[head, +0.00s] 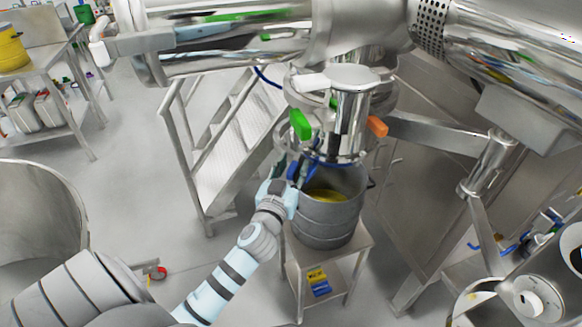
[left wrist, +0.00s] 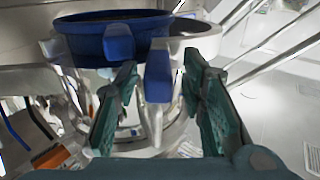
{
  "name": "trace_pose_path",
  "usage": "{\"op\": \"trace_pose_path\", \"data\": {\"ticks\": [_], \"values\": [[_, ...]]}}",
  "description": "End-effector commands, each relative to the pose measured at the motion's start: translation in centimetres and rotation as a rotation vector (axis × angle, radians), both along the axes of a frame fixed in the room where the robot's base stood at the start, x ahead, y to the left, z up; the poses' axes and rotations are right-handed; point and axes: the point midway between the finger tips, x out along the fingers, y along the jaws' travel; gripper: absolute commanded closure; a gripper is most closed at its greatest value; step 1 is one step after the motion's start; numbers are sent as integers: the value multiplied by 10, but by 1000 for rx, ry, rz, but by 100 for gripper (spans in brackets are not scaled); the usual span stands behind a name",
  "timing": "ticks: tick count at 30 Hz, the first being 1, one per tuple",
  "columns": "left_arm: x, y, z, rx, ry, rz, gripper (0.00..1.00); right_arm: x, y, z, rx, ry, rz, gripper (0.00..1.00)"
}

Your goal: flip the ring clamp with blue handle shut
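The ring clamp's blue handle (left wrist: 158,76) shows in the left wrist view, standing out from the metal clamp below a dark blue band (left wrist: 80,36). In the head view the blue handle (head: 297,167) is small, at the lower left of the steel outlet, partly covered by my gripper. My left gripper (head: 287,180) reaches up to it from below left. In the left wrist view its two green-padded fingers (left wrist: 160,100) are apart, one on each side of the handle, with visible gaps. My right gripper is not in view.
A steel drum (head: 327,228) with yellow contents stands under the outlet on a small steel table (head: 347,252). A green handle (head: 300,124) and an orange handle (head: 377,126) stick out above the clamp. Steel steps (head: 235,150) stand behind left. Open floor lies left.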

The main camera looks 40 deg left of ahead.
Motion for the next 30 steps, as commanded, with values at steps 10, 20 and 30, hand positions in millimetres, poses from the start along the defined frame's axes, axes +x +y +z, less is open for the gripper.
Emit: {"op": "trace_pose_path", "data": {"ticks": [10, 20, 30], "values": [[-65, -22, -1, -2, 3, 0, 63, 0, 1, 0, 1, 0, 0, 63], [-114, -37, 0, -1, 1, 1, 63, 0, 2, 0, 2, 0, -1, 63], [-109, -38, -41, 5, 97, -11, 63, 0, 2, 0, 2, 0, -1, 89]]}}
